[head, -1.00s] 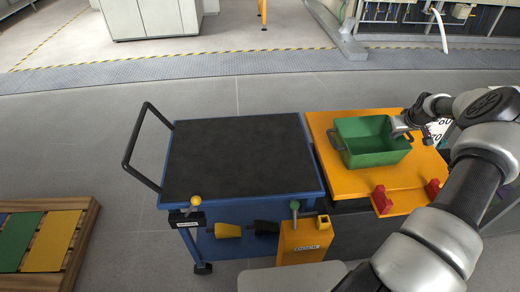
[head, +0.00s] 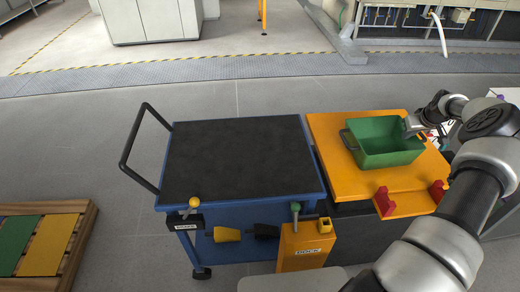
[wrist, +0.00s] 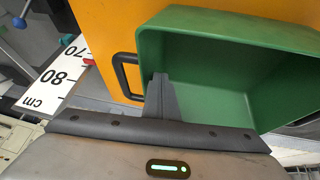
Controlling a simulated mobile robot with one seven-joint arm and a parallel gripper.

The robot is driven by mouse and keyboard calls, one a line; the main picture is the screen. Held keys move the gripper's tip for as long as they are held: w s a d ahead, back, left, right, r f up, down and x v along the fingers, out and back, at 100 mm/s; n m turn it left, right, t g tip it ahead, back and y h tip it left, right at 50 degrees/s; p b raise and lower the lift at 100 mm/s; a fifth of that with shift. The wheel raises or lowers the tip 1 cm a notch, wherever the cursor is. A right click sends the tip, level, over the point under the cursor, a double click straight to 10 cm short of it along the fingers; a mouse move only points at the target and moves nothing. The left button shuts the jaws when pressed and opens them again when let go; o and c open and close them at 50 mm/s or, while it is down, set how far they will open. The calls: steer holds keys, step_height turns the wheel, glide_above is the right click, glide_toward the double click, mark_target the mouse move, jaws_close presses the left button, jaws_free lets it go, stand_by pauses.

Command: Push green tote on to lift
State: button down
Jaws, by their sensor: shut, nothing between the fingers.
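The green tote (head: 388,158) stands upright, open and empty on an orange platform (head: 395,182), toward its back right. A dark handle shows on the tote's left end. My gripper (head: 412,127) is at the tote's right end wall. In the wrist view my shut fingers (wrist: 160,92) overlap the end wall of the tote (wrist: 225,85), beside its black handle (wrist: 124,75); the fingers hold nothing. I cannot tell whether the tips touch the wall. Which part counts as the lift is not labelled in view.
A blue cart (head: 250,212) with a black top (head: 240,160) stands left against the platform; its top is clear. Two red blocks (head: 384,202) sit at the platform's front edge. A white centimetre scale (wrist: 62,72) lies beside the platform. A wooden pallet (head: 80,235) is at far left.

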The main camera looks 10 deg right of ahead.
steer(key=shift+d+f+b, duration=0.15)
steer(key=shift+d+b, duration=0.25)
steer(key=shift+d, duration=0.45)
steer(key=shift+a+p, duration=0.3)
steer(key=shift+a, duration=0.95)
step_height(320, 180, up, 12)
steer(key=p, duration=0.5)
